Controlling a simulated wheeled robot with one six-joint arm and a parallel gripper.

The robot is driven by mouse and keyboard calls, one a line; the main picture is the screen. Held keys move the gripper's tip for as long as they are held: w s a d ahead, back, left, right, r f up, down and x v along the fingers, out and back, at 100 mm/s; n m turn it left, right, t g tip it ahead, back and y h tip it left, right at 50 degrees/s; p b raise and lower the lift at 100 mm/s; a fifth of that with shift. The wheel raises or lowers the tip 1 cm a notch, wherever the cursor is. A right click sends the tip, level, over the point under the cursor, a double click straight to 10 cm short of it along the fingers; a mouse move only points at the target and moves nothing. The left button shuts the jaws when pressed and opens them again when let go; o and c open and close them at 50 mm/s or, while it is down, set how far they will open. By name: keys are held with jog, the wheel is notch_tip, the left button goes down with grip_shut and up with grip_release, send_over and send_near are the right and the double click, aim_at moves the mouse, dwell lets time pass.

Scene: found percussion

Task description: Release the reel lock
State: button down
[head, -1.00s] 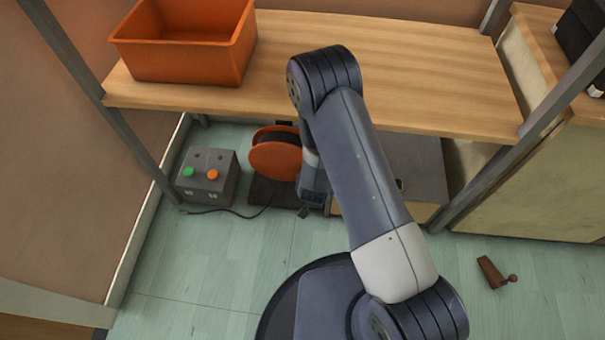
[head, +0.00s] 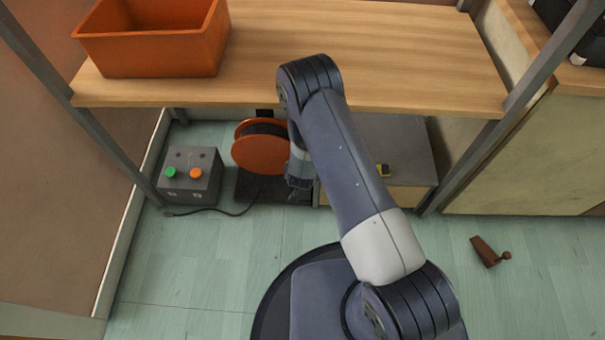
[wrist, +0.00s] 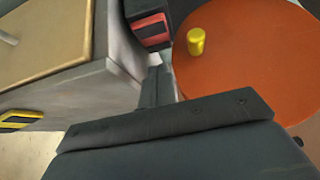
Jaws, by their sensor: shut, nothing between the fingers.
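The cable reel with an orange disc (head: 258,152) stands on a dark base (head: 246,186) under the wooden shelf. In the wrist view, its orange face (wrist: 245,95) fills the right side, with a yellow knob (wrist: 196,41) standing out from it. A black and red part (wrist: 152,30) shows beside the disc; I cannot tell whether it is the lock. My gripper (head: 297,192) is just right of the reel, low over the base. Its dark fingers (wrist: 157,86) are shut and empty in the wrist view, left of the disc. Contact with the reel cannot be told.
A grey box (head: 195,176) with green and orange buttons stands left of the reel, its cable on the floor. A grey cabinet (head: 408,150) is close on the right. The shelf (head: 400,60) with an orange bin (head: 150,50) overhangs. A brown object (head: 488,252) lies right.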

jog(key=shift+s+f+b, duration=0.15)
jog(key=shift+f+b, duration=0.65)
jog(key=shift+f, duration=1.55)
